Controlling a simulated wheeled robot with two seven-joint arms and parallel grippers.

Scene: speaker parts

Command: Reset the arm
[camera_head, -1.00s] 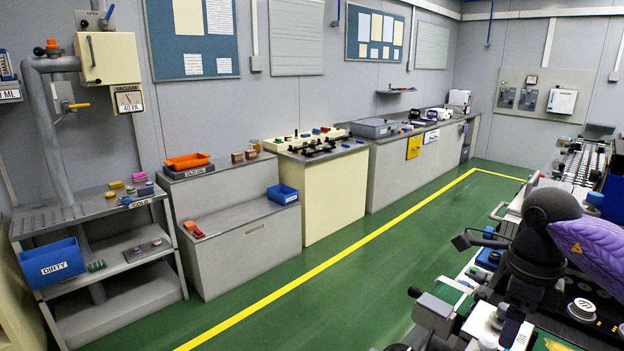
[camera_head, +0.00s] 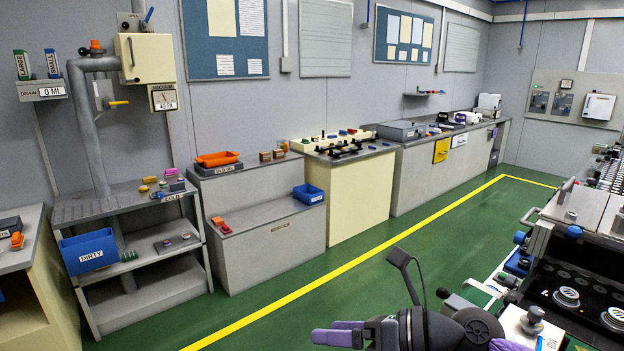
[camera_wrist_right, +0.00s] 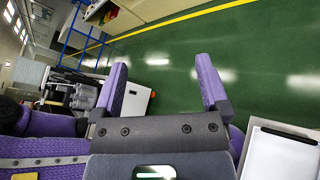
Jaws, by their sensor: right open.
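My right gripper (camera_head: 340,335) shows at the bottom middle of the head view, with purple fingers and a dark wrist behind them. It is over the green floor, clear of the benches. In the right wrist view the right gripper (camera_wrist_right: 161,82) is open. Its two purple fingers stand well apart with only green floor between them, so it holds nothing. My left gripper is in neither view.
A workbench with black fixtures (camera_head: 550,280) stands close on the right. A grey shelf with a blue bin marked DIRTY (camera_head: 88,252) is on the left. Grey and cream counters (camera_head: 357,210) line the wall. The green floor (camera_head: 375,265) between is clear.

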